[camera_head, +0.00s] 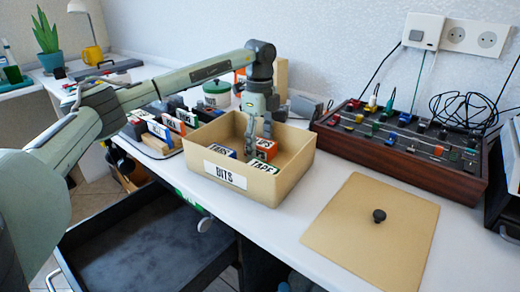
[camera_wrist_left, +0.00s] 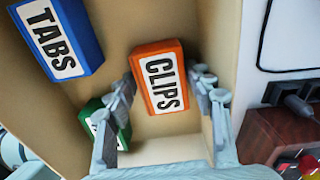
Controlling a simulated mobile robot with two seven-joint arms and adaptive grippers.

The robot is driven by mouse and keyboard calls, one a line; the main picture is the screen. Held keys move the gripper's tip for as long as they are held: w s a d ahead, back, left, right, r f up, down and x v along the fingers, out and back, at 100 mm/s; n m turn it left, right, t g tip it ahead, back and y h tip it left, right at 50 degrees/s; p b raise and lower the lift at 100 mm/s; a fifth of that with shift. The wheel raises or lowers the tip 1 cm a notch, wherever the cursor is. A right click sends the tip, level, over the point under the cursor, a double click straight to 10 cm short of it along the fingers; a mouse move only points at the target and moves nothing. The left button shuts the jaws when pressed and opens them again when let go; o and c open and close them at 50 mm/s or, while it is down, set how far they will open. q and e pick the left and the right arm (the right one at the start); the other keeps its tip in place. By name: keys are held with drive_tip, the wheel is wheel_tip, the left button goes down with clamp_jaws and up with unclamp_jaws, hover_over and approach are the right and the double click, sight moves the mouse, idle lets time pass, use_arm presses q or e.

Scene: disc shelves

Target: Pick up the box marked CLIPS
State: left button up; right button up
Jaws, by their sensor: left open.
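The orange box marked CLIPS (camera_wrist_left: 159,77) stands between the two fingers of my left gripper (camera_wrist_left: 165,95) in the left wrist view. In the head view the orange box (camera_head: 266,146) is inside the tan bin labelled BITS (camera_head: 262,187), partly hidden by a finger. My left gripper (camera_head: 258,142) is open and reaches down into the bin from above. Small gaps show beside the box, so the fingers are not closed on it. A blue box marked TABS (camera_wrist_left: 57,38) and a green box (camera_wrist_left: 113,130), partly behind a finger, are also in the bin. My right gripper is not in view.
The bin walls surround the boxes closely. A tan lid with a black knob (camera_head: 374,235) lies on the white table at the right front. A wooden panel with coloured knobs (camera_head: 400,145) stands behind it. A rack of labelled boxes (camera_head: 153,143) is left of the bin.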

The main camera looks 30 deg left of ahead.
use_arm(q)
drive_tip(key=c, duration=0.9)
